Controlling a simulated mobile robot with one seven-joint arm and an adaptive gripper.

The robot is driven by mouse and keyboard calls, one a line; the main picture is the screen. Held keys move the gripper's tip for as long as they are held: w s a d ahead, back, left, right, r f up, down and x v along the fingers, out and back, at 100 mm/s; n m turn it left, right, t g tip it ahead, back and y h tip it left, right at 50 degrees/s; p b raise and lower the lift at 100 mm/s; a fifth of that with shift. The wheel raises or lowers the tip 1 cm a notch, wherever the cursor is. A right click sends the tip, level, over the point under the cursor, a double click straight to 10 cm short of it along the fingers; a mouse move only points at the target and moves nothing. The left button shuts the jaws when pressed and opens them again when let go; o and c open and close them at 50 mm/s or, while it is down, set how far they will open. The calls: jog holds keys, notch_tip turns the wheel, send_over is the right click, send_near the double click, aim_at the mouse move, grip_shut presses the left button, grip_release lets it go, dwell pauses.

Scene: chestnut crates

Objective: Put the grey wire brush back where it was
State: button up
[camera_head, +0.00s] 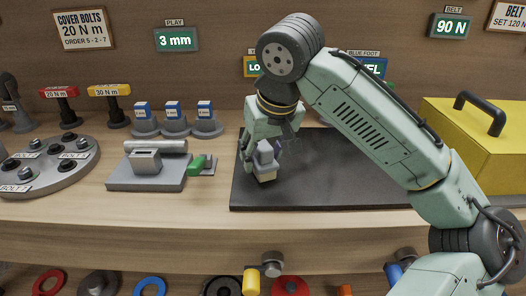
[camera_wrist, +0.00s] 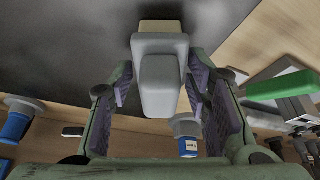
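The grey wire brush (camera_head: 264,158) is at my gripper (camera_head: 262,150), over the left part of the dark mat (camera_head: 340,180). In the wrist view the brush (camera_wrist: 161,85) has a rounded grey grip toward me, a wider grey body and a cream end beyond. The two fingers of my gripper (camera_wrist: 160,88) stand on either side and close on the brush's body. The cream end faces down to the mat. I cannot tell whether it touches the mat. The back part of the mat is hidden behind my arm.
Left of the mat is a grey fixture (camera_head: 145,175) with a green lever (camera_head: 196,165). Several grey stands with blue-and-white boxes (camera_head: 174,115) are behind it. A round tray of bolts (camera_head: 45,165) is far left, a yellow case (camera_head: 480,140) right. The mat's front middle is bare.

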jog(key=shift+o, duration=1)
jog(key=shift+r, duration=0.25)
jog(key=v, duration=1.2)
jog(key=shift+c, duration=0.4)
